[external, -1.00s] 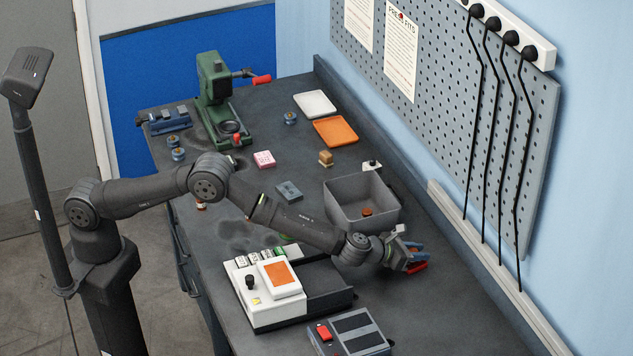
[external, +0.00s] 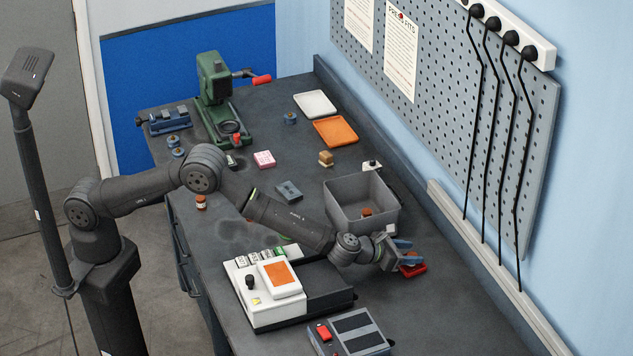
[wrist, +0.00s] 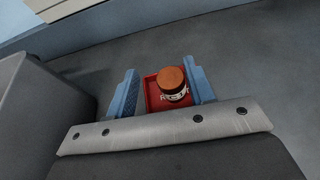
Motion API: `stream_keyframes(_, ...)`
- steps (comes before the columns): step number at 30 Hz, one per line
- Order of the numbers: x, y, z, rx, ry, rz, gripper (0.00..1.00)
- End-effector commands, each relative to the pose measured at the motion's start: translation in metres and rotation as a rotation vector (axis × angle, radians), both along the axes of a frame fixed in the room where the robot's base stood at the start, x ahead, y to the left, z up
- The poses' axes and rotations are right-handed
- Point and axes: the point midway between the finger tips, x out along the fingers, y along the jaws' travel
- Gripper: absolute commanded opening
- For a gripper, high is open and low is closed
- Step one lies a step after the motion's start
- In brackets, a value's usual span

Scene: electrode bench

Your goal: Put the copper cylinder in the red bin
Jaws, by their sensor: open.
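The copper cylinder (wrist: 171,78), with a brown top and a white lettered label, shows upright within the outline of the small red bin (wrist: 153,98) in the wrist view. The blue fingers of my gripper (wrist: 165,92) are apart on either side of it. A gap shows on its left; the right finger is close, and I cannot tell whether it touches. In the external view my gripper (external: 404,256) is over the red bin (external: 414,271), and hides most of it.
A grey open bin (external: 345,212) stands just behind my gripper with a similar brown-topped cylinder (external: 366,212) inside. Another such cylinder (external: 201,202) stands at the bench's left edge. A white device (external: 262,300) and a grey box (external: 350,335) stand in front. The right bench front is clear.

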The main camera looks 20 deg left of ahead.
Motion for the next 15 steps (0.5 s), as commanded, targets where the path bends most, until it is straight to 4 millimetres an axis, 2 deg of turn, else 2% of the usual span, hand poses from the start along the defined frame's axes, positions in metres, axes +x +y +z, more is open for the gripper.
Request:
stream_keyframes(9,-0.036,0.037,0.024,-0.001,-0.001,0.0,0.48)
stream_keyframes(15,-0.052,0.053,0.034,-0.003,-0.002,0.001,0.48)
